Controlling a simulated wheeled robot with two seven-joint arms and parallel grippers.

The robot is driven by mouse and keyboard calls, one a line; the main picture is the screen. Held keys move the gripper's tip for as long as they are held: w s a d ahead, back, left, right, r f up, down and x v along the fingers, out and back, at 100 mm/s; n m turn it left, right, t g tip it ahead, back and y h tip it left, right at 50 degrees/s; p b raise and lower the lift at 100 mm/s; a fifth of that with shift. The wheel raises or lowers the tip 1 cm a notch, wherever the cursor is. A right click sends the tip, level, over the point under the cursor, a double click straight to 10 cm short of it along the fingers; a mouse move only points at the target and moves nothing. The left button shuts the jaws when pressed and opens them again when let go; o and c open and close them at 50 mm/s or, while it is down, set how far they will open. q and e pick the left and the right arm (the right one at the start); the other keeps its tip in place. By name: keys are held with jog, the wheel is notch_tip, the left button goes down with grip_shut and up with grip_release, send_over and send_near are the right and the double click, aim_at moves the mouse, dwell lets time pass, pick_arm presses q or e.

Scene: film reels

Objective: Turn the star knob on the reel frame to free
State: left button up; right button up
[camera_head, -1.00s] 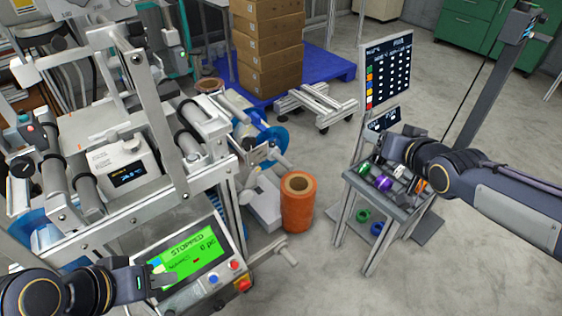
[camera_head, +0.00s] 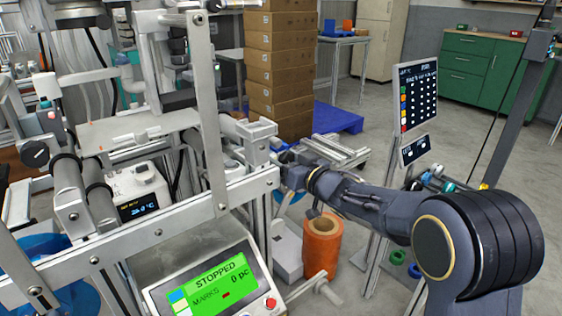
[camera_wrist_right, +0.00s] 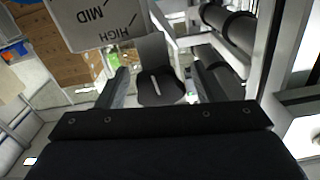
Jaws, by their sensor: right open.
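The reel frame (camera_head: 205,200) is a grey metal machine filling the left half of the head view. My right gripper (camera_head: 284,160) reaches its right side, its fingertips small and partly hidden there. In the right wrist view the gripper (camera_wrist_right: 158,76) is open, with a finger at each side of a dark knob (camera_wrist_right: 158,97) bearing a short white line. I cannot tell whether the fingers touch it, or whether it is the star knob. A grey plate (camera_wrist_right: 95,22) above it reads MID and HIGH; no FREE mark is readable. My left gripper is out of view.
A green STOPPED screen (camera_head: 215,285) is at the machine's front. An orange roll (camera_head: 322,250) stands below my right forearm. Rollers (camera_wrist_right: 225,25) and frame bars crowd the right of the wrist view. Stacked cartons (camera_head: 280,75) stand behind; open floor lies at the right.

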jog(key=shift+w+a, duration=0.4)
jog(key=shift+w, duration=0.15)
jog(key=c, duration=1)
jog(key=n, duration=0.4)
jog(key=shift+b, duration=0.35)
jog(key=o, duration=1)
jog(key=shift+d, duration=0.1)
